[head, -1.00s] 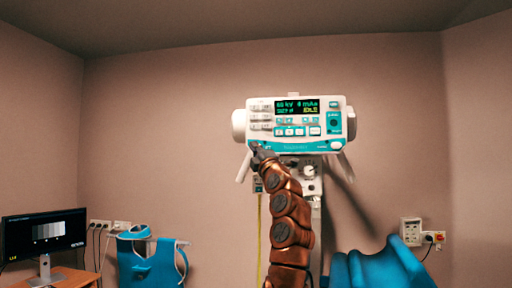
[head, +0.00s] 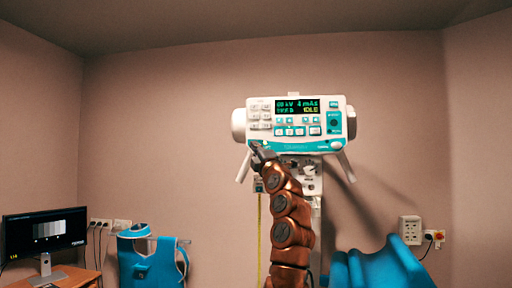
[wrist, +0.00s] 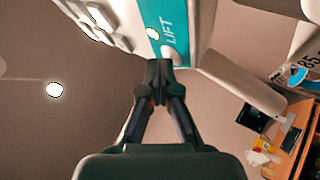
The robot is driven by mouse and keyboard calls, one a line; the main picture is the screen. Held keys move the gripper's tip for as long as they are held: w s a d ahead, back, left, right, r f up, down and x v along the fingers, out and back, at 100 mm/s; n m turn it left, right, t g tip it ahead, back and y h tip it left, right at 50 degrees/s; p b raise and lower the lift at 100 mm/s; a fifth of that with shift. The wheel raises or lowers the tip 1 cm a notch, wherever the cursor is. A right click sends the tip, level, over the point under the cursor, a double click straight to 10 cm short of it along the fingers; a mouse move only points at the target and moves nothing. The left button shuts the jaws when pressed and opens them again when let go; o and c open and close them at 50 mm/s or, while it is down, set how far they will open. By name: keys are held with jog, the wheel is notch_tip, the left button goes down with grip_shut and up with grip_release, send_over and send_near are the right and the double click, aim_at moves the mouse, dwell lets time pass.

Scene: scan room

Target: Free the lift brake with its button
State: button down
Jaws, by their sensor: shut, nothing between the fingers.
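The white and teal control unit (head: 295,146) is mounted on a column against the back wall, with a lit green display. In the head view, my gripper (head: 257,147) is at the unit's lower left corner. I cannot tell whether the fingertips touch the unit.
Two handles slant down from the unit; the right one (head: 346,167) is clear of my arm. A knob (head: 309,170) is below the unit. A monitor (head: 45,229) on a desk, a blue apron (head: 150,262) and a blue padded seat (head: 385,268) stand lower down.

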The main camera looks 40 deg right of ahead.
jog(key=shift+s+a+f+b, duration=0.1)
jog(key=shift+s+a+b, duration=0.3)
jog(key=shift+a+b, duration=0.25)
jog(key=s+a+b, duration=0.1)
jog(key=a, duration=0.1)
jog(key=s+a+b, duration=0.2)
dwell(0.8)
jog(key=shift+w, duration=0.1)
dwell(0.6)
